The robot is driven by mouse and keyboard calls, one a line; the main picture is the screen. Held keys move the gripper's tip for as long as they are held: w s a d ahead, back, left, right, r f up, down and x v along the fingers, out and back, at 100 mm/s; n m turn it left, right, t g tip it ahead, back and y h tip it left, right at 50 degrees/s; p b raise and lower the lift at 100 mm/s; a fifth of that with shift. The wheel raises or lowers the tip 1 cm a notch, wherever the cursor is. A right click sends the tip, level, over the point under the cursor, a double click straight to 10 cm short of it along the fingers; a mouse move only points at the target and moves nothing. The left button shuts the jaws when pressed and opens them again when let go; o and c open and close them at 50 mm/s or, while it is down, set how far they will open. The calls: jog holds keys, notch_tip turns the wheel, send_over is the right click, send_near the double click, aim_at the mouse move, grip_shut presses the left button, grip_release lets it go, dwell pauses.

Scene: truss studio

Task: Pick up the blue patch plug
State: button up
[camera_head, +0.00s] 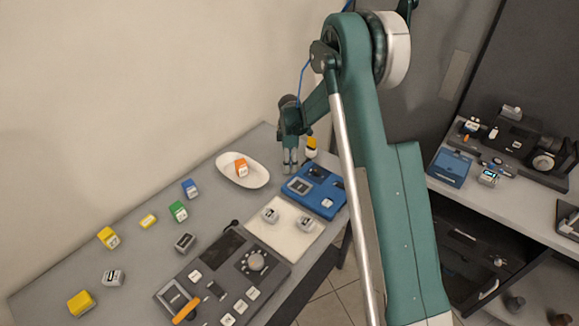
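The blue patch plug (190,188) is a small blue block with a pale label. It stands on the grey table, left of the white oval dish and behind the green plug. My gripper (290,170) points down near the far right of the table, between the dish and a blue device, well to the right of the blue plug. Its fingers look close together, but their gap is too small to judge. I see nothing between them.
A white dish (262,178) holds an orange plug (241,168). A green plug (178,211) is near the blue one. Yellow and grey plugs are scattered left. A blue device (315,190), white mat (261,228) and dark control panel (212,268) occupy the right side.

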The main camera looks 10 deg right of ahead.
jog(key=c, duration=1)
jog(key=shift+r, duration=0.15)
jog(key=shift+r, duration=4.85)
